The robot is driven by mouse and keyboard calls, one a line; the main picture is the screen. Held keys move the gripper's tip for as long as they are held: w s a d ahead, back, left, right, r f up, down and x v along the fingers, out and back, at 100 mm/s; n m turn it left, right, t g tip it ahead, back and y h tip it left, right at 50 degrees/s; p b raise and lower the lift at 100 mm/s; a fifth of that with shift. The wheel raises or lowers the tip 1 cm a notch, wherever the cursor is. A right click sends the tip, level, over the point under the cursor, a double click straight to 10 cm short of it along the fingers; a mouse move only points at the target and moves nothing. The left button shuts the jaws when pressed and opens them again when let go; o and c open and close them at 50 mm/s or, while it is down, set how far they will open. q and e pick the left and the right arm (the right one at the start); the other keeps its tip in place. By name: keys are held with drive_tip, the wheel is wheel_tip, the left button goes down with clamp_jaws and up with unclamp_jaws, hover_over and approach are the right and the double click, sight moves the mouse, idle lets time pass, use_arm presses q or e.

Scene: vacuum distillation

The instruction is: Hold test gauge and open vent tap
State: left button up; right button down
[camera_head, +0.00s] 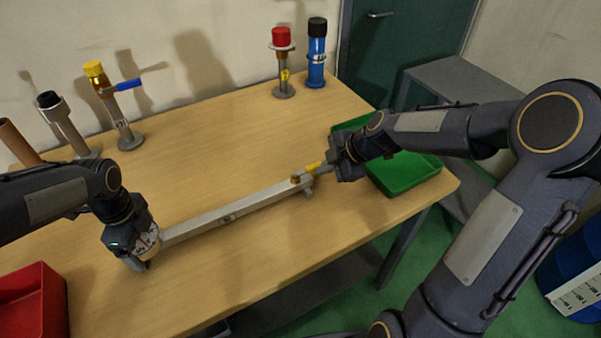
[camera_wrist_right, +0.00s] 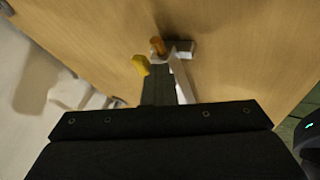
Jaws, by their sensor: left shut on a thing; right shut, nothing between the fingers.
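The test gauge (camera_head: 149,241), with a pale round dial, is at the left end of a long grey bar (camera_head: 230,213) lying along the table. My left gripper (camera_head: 141,258) is shut on the gauge. The vent tap (camera_head: 297,179), a small brass piece with a yellow lever (camera_head: 314,166), is at the bar's right end. My right gripper (camera_head: 326,170) is shut and empty, right beside the lever. In the right wrist view, the yellow lever (camera_wrist_right: 141,65) lies left of the fingers (camera_wrist_right: 159,88), and the brass part (camera_wrist_right: 157,46) is beyond them. Whether the fingers touch the lever is unclear.
A green tray (camera_head: 405,178) lies under my right forearm, and a red bin (camera_head: 38,300) is at the front left. Upright fittings with a blue lever (camera_head: 128,85), a red cap (camera_head: 281,37) and a blue cylinder (camera_head: 317,62) stand behind.

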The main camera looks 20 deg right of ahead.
use_arm(q)
drive_tip(key=shift+s, duration=0.1)
use_arm(e)
drive_tip(key=shift+d, duration=0.1)
drive_tip(key=shift+s+a, duration=0.4)
drive_tip(key=shift+s, duration=0.5)
use_arm(q)
drive_tip(key=o, duration=1.3)
use_arm(e)
drive_tip(key=s+f+v, duration=0.1)
drive_tip(key=s+v, duration=0.1)
drive_tip(key=v, duration=0.9)
drive_tip(key=shift+s+d, duration=0.25)
drive_tip(key=shift+s, duration=0.05)
drive_tip(key=shift+r, duration=0.15)
use_arm(q)
wheel_tip(320, 180, up, 12)
drive_tip(key=shift+r, duration=0.1)
